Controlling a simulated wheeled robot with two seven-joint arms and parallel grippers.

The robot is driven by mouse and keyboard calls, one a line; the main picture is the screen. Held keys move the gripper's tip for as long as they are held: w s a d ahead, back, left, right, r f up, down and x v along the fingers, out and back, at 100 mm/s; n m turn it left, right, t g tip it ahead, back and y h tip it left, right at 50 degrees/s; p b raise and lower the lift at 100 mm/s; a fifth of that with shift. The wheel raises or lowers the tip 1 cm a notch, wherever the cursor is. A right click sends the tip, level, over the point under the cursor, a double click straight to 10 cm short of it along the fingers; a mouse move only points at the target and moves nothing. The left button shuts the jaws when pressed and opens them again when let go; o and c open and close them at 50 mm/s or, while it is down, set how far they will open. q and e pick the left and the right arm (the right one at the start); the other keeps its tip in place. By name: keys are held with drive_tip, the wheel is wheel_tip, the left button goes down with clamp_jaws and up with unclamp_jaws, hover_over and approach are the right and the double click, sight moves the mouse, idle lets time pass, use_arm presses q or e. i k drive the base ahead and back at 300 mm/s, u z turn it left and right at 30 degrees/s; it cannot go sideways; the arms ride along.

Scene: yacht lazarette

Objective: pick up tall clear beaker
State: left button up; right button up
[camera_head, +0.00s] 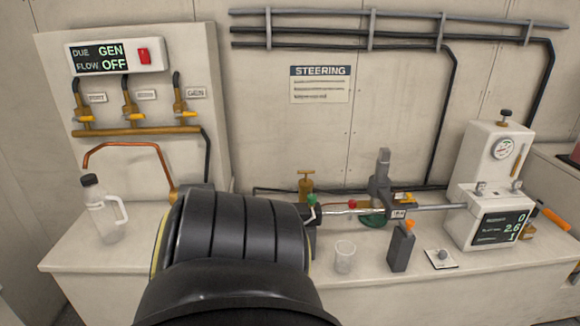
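A clear beaker (345,257) stands upright near the front of the white bench, right of the middle. It looks empty, and I cannot tell how tall it is. No other clear beaker shows. A large black ribbed link of my own arm fills the lower middle, left of the beaker, and hides part of the bench. Neither of my grippers shows in this view.
A clear handled bottle with a black cap (103,210) stands at the left. A dark grey bottle with an orange top (401,248) stands right of the beaker. A small card with a knob (441,258) and a white gauge unit (486,190) are further right. A metal rod runs behind.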

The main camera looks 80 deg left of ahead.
sight(346, 249)
drive_tip(key=u, duration=0.6)
drive_tip(key=i, duration=0.15)
drive_tip(key=u, duration=2.2)
